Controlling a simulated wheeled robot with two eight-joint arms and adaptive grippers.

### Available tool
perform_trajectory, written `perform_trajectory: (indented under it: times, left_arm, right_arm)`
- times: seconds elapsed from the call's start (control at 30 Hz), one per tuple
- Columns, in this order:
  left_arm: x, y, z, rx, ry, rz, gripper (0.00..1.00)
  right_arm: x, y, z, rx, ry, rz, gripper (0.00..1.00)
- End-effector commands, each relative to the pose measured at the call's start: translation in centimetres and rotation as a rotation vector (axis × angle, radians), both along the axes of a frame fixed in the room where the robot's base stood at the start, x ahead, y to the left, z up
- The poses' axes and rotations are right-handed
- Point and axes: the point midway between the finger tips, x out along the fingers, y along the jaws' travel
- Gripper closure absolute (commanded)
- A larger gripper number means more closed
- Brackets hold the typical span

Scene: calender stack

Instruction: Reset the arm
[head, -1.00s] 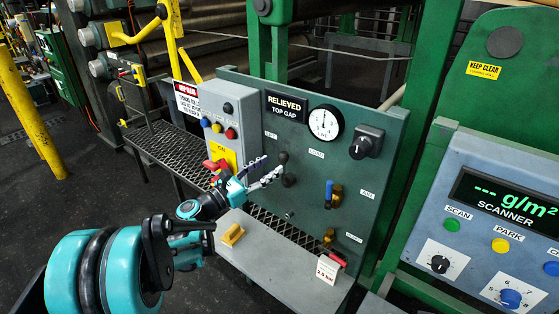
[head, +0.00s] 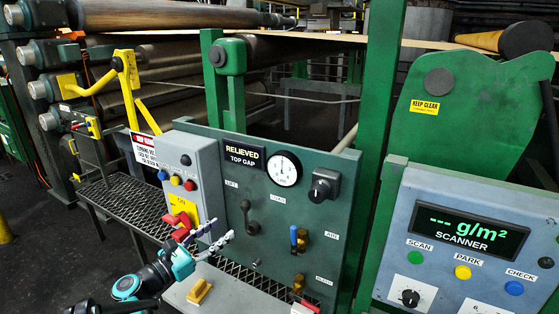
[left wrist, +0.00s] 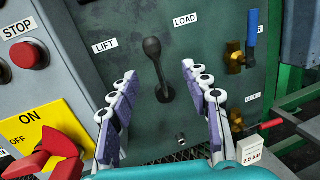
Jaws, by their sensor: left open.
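My left gripper (head: 210,234) is open and empty in front of the green panel (head: 315,245), at lower left of the head view. Its white and purple fingers point toward the panel. The black lever (head: 247,212) sits between the LIFT and LOAD labels, with its knob up. In the left wrist view the lever (left wrist: 153,62) appears between my two open fingers (left wrist: 160,78), beyond their tips, and they do not grip it. My right gripper is not in view.
A grey box with buttons (head: 190,160) and a red switch handle (head: 176,223) stand left of my fingers. Blue-handled brass valve (head: 297,239) and scanner console (head: 470,235) are to the right.

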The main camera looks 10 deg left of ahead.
Motion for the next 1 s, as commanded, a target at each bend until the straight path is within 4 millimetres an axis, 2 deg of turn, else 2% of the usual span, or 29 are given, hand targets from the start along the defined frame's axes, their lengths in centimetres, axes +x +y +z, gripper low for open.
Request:
perform_trajectory:
  times: [0.13,0.2,0.3,0.4,0.47,0.6,0.7,0.83,1.0]
  left_arm:
    - [-2.1,-5.1,-1.8,0.357,-0.011,-0.056,0.52]
    - [-4.1,-7.7,-3.4,0.61,-0.038,-0.114,0.52]
    - [-7.7,-10.3,-5.9,0.988,-0.104,-0.228,0.52]
    - [-11.7,-11.3,-8.3,1.359,-0.201,-0.374,0.52]
    - [-14.1,-11.4,-9.5,1.574,-0.273,-0.478,0.52]
    - [-19.0,-10.0,-11.6,2.022,-0.46,-0.739,0.52]
    - [-21.3,-8.6,-12.4,2.258,-0.58,-0.907,0.52]
    - [-22.9,-7.2,-12.8,2.439,-0.687,-1.06,0.52]
    - [-23.4,-6.5,-12.8,2.51,-0.728,-1.125,0.52]
  right_arm:
    - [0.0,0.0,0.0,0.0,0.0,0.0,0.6]
    - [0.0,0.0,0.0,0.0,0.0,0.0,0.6]
    - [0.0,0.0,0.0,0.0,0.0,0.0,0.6]
    - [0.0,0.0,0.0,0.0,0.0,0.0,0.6]
    - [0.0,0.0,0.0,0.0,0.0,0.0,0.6]
    - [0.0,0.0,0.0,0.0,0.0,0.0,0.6]
    - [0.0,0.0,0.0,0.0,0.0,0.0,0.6]
    - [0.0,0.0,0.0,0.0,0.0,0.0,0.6]
    - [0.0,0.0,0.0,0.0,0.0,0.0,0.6]
